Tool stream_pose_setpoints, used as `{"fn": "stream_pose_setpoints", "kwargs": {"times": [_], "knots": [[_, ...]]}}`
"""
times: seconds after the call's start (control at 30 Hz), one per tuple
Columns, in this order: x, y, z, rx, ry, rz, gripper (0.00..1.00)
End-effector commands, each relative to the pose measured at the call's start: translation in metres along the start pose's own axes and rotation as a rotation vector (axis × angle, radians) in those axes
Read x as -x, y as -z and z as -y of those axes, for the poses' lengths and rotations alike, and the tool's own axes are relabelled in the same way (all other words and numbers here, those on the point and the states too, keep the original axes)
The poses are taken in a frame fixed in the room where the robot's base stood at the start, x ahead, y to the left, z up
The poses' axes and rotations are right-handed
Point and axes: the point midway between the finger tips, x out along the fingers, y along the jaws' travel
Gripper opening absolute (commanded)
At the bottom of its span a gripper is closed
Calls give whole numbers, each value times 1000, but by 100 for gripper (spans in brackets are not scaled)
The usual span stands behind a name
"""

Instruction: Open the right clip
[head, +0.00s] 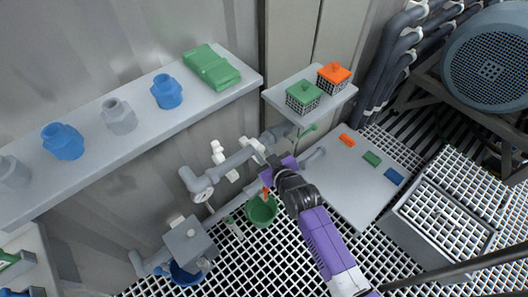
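A grey pipe vessel (230,163) runs along the wall in the middle of the head view. White clip-like parts sit on it, one toward the left (218,152) and one toward the right (257,147). My gripper (272,165), at the end of the purple and black arm, is at the right part of the vessel, close to the right white part. I cannot tell whether it touches it. The fingers are small and partly hidden by my wrist, so their opening does not show. Whether the right clip is open or closed is too small to tell.
A green bucket (262,211) stands below my gripper. A shelf (140,118) with blue and grey fittings is at upper left. A small shelf (340,97) holds green and orange baskets. A grey table (350,200) with coloured blocks is at right. A grey box (190,243) is at lower left.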

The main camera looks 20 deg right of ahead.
Motion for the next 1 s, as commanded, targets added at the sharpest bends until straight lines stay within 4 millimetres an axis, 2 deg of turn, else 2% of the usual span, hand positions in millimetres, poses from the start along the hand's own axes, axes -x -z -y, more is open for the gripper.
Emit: {"fn": "stream_pose_setpoints", "kwargs": {"times": [0.03,0.1,0.13,1.0], "knots": [[0,0,0,0,0,0,16],[0,0,0,0,0,0,2],[0,0,0,0,0,0,0],[0,0,0,0,0,0,0]]}}
